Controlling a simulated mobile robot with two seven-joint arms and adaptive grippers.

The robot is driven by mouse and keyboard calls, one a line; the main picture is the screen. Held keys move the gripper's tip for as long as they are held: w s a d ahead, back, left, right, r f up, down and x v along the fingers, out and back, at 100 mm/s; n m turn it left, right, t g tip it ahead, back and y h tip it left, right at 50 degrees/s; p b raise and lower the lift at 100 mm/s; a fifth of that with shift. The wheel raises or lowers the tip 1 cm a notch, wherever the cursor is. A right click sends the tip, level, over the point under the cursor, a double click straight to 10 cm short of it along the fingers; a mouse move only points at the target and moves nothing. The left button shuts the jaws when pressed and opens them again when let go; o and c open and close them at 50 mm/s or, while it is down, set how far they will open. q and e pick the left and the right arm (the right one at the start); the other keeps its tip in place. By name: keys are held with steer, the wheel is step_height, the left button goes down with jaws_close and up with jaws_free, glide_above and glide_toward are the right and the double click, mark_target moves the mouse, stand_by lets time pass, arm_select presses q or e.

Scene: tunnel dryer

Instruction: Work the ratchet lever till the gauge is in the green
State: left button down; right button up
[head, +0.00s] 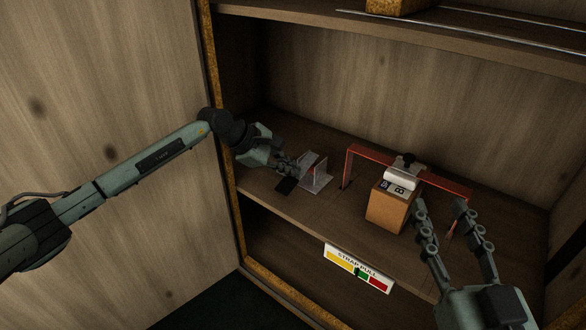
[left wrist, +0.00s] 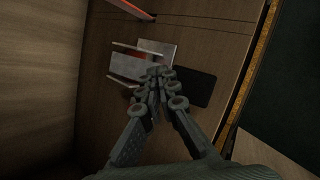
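A metal bracket with upright side plates (head: 317,177) stands on the shelf; it also shows in the left wrist view (left wrist: 128,67). A black flat pad (head: 287,185), perhaps the lever's end, lies beside it and shows in the left wrist view (left wrist: 196,87). My left gripper (head: 287,166) has its fingertips together beside the bracket; whether they touch it I cannot tell. The STRAP PULL gauge (head: 340,258) on the shelf edge has yellow, green and red bands; its small dark pointer looks near the yellow-green border. My right gripper (head: 440,204) is open, right of the box.
A red strap or frame (head: 372,154) passes behind and over a cardboard box (head: 386,211). A white labelled piece with a black knob (head: 402,177) sits on the box. A wooden panel closes the left side, and an upper shelf (head: 480,30) hangs above.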

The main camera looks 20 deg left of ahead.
mark_target(290, 177)
arm_select(q)
steer(key=shift+s+a+f, duration=0.15)
steer(key=shift+f, duration=0.15)
steer(key=shift+w+r+p, duration=0.2)
steer(key=shift+r+p, duration=0.85)
steer(key=shift+r, duration=1.1)
steer(key=shift+r, duration=0.1)
step_height(290, 177, up, 5)
steer(key=shift+w+f+p, duration=0.1)
steer(key=shift+w+p, duration=0.05)
steer(key=shift+p, duration=1.1)
steer(key=shift+d, duration=0.2)
